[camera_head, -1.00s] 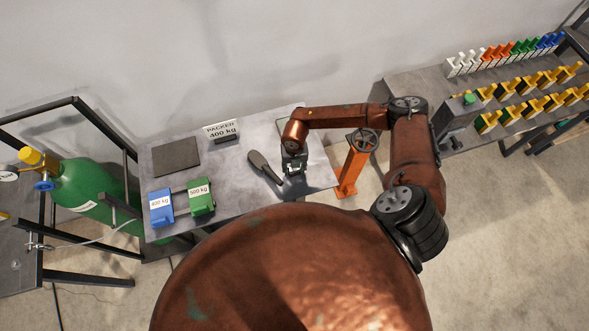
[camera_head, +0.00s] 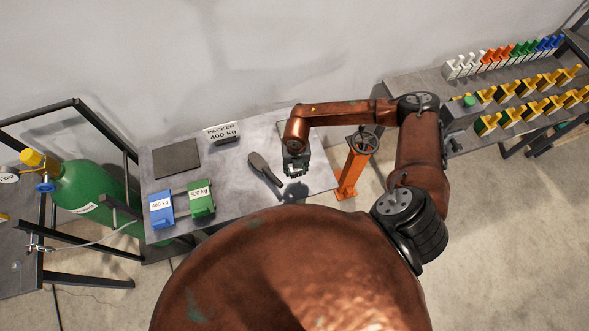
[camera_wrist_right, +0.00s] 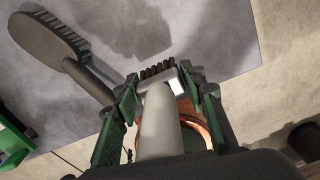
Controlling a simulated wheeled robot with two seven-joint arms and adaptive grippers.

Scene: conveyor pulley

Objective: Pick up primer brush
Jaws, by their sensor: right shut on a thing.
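The primer brush (camera_wrist_right: 158,122) has a pale handle, a light metal band and short dark bristles. My right gripper (camera_wrist_right: 166,88) is shut on it, with one green finger on each side of the handle. In the head view my right gripper (camera_head: 295,170) is above the right part of the grey table (camera_head: 236,165), and its shadow lies apart from it on the tabletop. The brush is small and hard to make out there. My left gripper is not in view.
A dark long-handled brush (camera_head: 264,168) lies left of my right gripper. An orange valve stand (camera_head: 353,168) stands beyond the table's right edge.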

